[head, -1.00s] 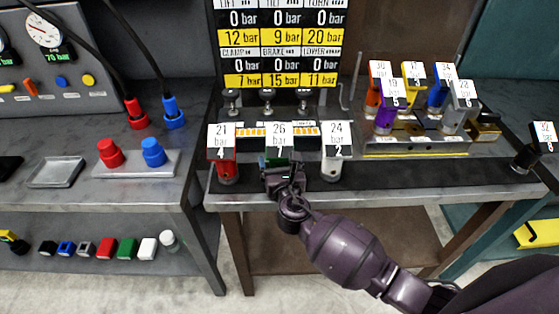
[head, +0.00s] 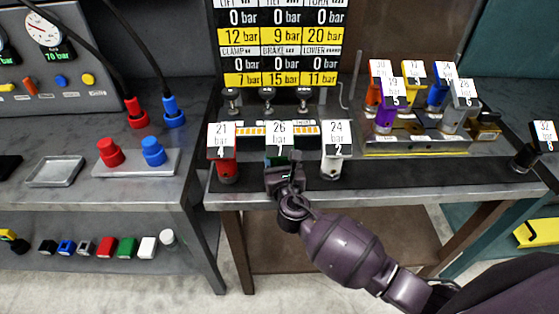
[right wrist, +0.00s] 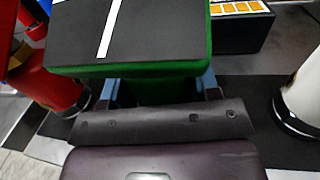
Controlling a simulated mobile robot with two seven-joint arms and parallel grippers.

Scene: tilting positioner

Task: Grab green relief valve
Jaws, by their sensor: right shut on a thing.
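The green relief valve stands between a red valve (head: 224,158) and a white valve (head: 334,160) at the front of the bench. Its label (head: 279,133) reads 26. In the right wrist view the green valve (right wrist: 190,70) shows a green body under a dark top with a white stripe. My right gripper (head: 284,172) is shut on its body, and the gripper hides most of it in the head view. Blue finger parts show at both sides of the green body in the right wrist view (right wrist: 160,93). My left gripper is not in view.
The red and white valves stand close on either side. A rack of several coloured valves (head: 415,147) is at the right, with a black valve (head: 525,157) farther right. A pressure board (head: 280,45) rises behind. A left bench holds red and blue plugs (head: 140,163).

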